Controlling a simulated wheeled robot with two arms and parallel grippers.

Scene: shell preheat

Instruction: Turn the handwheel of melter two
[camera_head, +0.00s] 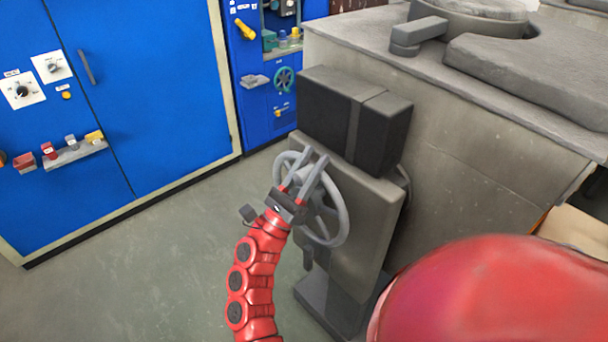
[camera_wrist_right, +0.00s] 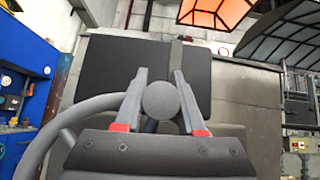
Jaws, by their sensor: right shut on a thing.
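A grey handwheel (camera_head: 341,208) with spokes stands on the side of a grey pedestal (camera_head: 368,220) in the head view. My right gripper (camera_head: 315,163) reaches it from below on a red arm, its two fingers at the upper part of the rim. In the right wrist view the handwheel's rim (camera_wrist_right: 85,107) curves in from the left, and my right gripper (camera_wrist_right: 160,80) has its fingers on both sides of a round grey end. The gripper is shut on the handwheel. My left gripper is not in view.
A dark box (camera_head: 330,105) sits on top of the pedestal, close above the wheel. A large grey melter body (camera_head: 450,150) stands behind it. Blue cabinets (camera_head: 150,90) with knobs and a small shelf stand at the left. The floor (camera_head: 140,280) between is clear.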

